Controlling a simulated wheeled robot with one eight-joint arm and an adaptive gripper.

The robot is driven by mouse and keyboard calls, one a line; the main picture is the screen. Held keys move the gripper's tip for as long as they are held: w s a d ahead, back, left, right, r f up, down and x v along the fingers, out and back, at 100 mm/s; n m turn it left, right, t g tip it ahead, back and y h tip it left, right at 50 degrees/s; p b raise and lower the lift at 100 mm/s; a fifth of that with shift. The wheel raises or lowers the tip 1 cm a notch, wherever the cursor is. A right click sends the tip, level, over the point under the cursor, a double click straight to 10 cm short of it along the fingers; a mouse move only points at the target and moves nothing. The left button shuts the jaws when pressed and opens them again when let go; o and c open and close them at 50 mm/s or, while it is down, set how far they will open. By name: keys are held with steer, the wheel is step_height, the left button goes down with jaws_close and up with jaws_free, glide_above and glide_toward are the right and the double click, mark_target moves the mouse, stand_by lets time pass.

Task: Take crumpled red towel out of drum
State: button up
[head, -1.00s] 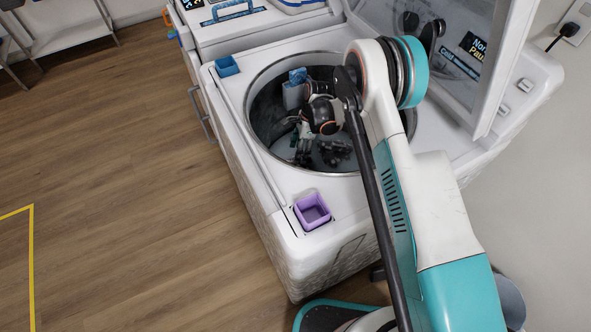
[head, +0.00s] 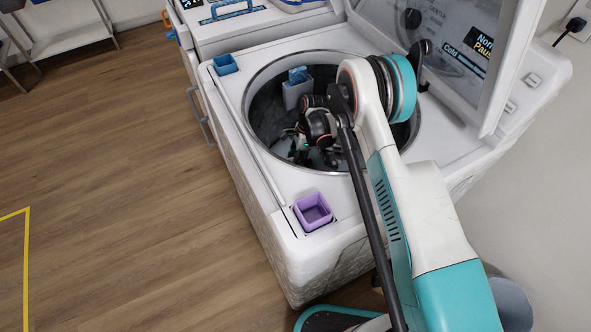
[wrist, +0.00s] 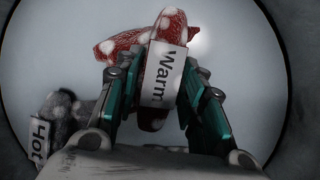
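The drum (head: 250,110) of the white washer is open at the top, and my arm reaches down into it. In the wrist view the crumpled red towel (wrist: 122,42) has white spots and carries a white tag reading "Warm" (wrist: 163,75). It lies at the drum's bottom, and I cannot make it out in the head view. My gripper (wrist: 161,62) has its two teal fingers apart, one on each side of the tag and towel. I cannot tell whether they touch the towel. The fingertips are hidden in the head view.
A grey spotted cloth with a "Hot" tag (wrist: 40,137) lies left of my gripper. A pale and blue item (head: 297,90) is at the drum's far side. A purple bin (head: 313,211) and blue bin (head: 225,64) sit on the washer top. The lid (head: 440,50) stands open.

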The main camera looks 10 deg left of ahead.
steer(key=shift+c, duration=1.2)
steer(key=shift+r, duration=0.15)
step_height(320, 180, up, 20)
steer(key=p, duration=0.7)
step_height(320, 180, up, 24)
steer(key=p, duration=2.3)
steer(key=shift+f+p, duration=0.2)
steer(key=shift+p, duration=0.15)
steer(key=shift+c, duration=0.2)
